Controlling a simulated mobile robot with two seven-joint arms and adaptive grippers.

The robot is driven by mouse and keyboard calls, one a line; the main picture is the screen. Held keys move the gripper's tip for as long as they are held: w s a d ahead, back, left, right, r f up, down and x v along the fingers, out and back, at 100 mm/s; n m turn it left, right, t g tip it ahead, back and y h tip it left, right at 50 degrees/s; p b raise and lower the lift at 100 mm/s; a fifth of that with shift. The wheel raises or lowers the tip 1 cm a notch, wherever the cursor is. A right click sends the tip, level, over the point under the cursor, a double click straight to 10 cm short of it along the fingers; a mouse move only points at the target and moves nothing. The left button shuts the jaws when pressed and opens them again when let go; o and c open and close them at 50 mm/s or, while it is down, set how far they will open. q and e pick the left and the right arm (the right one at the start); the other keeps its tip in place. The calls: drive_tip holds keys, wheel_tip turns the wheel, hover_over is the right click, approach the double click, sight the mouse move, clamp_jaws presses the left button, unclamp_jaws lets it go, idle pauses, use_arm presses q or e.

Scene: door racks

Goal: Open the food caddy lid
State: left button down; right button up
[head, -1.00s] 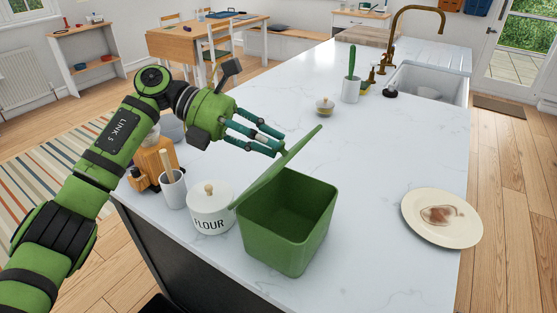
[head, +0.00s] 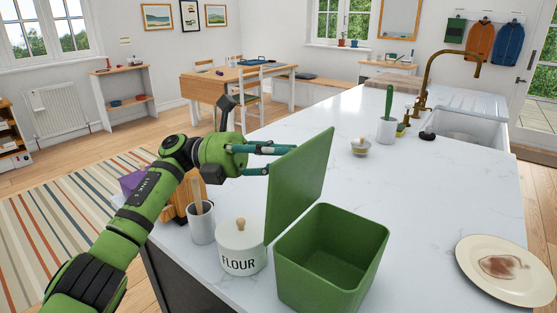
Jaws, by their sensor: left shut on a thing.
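The green food caddy (head: 330,268) stands on the white worktop, its inside in view and empty as far as I can see. Its green lid (head: 299,183) stands steeply up from the caddy's left side. My left gripper (head: 282,160) is behind and left of the lid, its fingers reaching the lid's far side, shut on it. The fingertips are partly hidden by the lid. My right gripper is not in view.
A white flour jar (head: 242,252) and a utensil pot (head: 202,222) stand close left of the caddy. A stained plate (head: 500,265) lies to the right. Clear worktop lies between.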

use_arm(q)
drive_tip(key=shift+r, duration=0.2)
drive_tip(key=c, duration=1.1)
unclamp_jaws()
drive_tip(key=shift+o, duration=0.2)
drive_tip(key=shift+f, duration=0.1)
drive_tip(key=v, duration=0.7)
drive_tip(key=shift+a, duration=0.2)
drive_tip(key=shift+w, duration=0.1)
